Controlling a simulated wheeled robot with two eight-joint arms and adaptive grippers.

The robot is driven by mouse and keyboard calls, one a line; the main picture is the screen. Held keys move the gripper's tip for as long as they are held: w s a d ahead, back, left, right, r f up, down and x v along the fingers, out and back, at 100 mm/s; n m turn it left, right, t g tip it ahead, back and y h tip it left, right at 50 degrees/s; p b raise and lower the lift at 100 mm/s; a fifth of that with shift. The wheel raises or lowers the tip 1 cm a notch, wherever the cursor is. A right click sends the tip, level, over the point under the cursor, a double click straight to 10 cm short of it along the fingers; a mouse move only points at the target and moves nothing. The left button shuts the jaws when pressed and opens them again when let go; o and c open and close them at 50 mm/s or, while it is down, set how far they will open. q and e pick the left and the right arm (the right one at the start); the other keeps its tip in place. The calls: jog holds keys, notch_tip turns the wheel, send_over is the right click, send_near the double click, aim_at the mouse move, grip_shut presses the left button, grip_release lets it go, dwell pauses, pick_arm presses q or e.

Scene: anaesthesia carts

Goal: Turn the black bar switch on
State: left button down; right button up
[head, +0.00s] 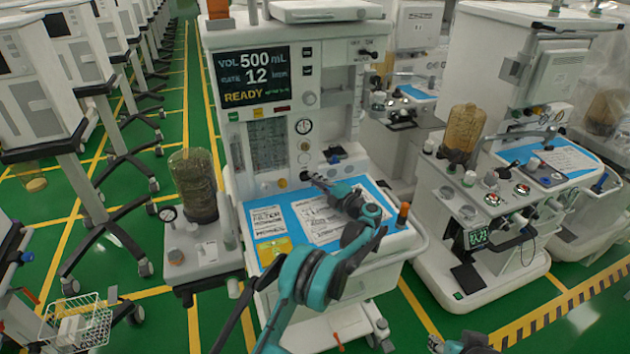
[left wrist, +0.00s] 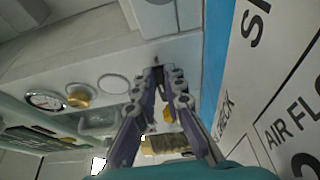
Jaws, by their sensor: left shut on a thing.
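The anaesthesia cart (head: 262,140) with a lit screen faces me. My left gripper (head: 314,179) is at the lower front panel, just above the blue-edged work surface. In the left wrist view its two fingers (left wrist: 158,72) meet at the grey panel, shut on a small dark thing that they mostly hide. This appears to be the black bar switch (left wrist: 157,66); its angle cannot be made out. A black knob (head: 335,154) shows just above the gripper in the head view. Part of my right arm's end (head: 465,344) shows at the bottom edge; its fingers are unclear.
The screen (head: 255,76) reads VOL 500 mL, RATE 12, READY. A round gauge (left wrist: 46,100) and a yellow knob (left wrist: 79,96) sit on the panel. Printed sheets (head: 325,217) cover the work surface. A second cart (head: 480,215) stands to the right. Green floor shows at the left.

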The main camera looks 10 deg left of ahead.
pick_arm(q)
jog(key=c, duration=1.6)
grip_release()
jog(key=shift+d, duration=0.1)
jog(key=v, duration=1.1)
jog(key=shift+s+d+f, duration=0.15)
jog(key=shift+s+d, duration=0.15)
